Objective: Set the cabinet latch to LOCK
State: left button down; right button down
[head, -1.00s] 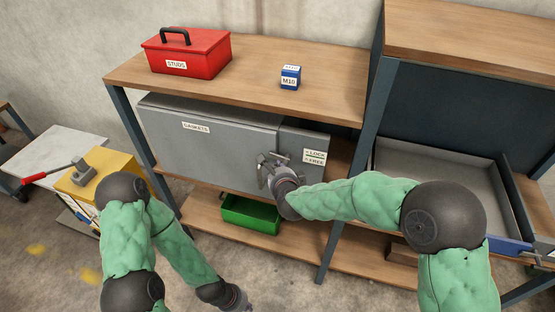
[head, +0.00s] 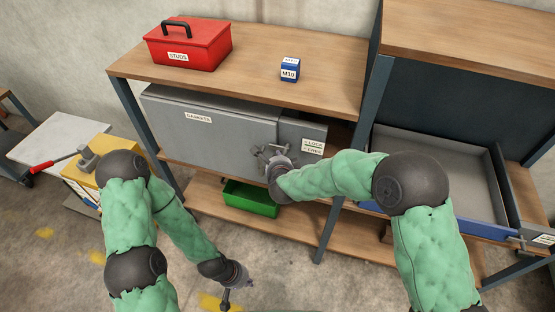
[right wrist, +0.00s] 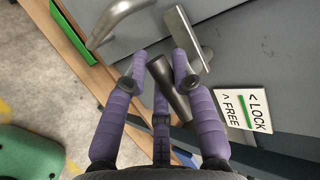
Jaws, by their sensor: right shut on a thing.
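The grey cabinet (head: 205,125) marked GASKETS stands on the middle shelf, with a narrower latch panel at its right. The label (head: 313,147) there reads LOCK above FREE; in the right wrist view the label (right wrist: 242,110) shows a green bar between the words. My right gripper (head: 268,155) is at the cabinet front, left of and below the label. In the right wrist view its purple fingers (right wrist: 160,68) are shut around the dark metal latch lever (right wrist: 168,88). My left gripper (head: 238,284) hangs low over the floor, away from the cabinet; its fingers are too small to read.
A red STUDS toolbox (head: 188,45) and a blue M10 box (head: 290,70) stand on the shelf top. A green bin (head: 250,199) is below the cabinet. An open drawer (head: 440,170) juts out at right. A curved metal handle (right wrist: 118,18) is close to my right fingers.

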jog(key=c, duration=1)
grip_release()
jog(key=v, duration=1.2)
jog(key=s+d+f+n+g, duration=0.1)
jog(key=d+f+n, duration=0.15)
jog(key=f, duration=0.35)
jog(key=d+f+n+g, duration=0.1)
jog(key=f+n+g, duration=0.15)
jog(key=f, duration=0.45)
jog(key=s+d+f+n+g+y+b, duration=0.1)
jog(key=s+f+n+g, duration=0.3)
jog(key=s+f, duration=0.6)
jog(key=s+d+f+n+g+y+b, duration=0.1)
jog(key=s+d+f+n+g+y, duration=0.1)
jog(key=s+f+n, duration=0.6)
notch_tip(320, 180, down, 4)
jog(key=s+d+g, duration=0.1)
jog(key=s+d, duration=0.1)
jog(key=shift+s+g, duration=0.25)
jog(key=shift+g, duration=0.1)
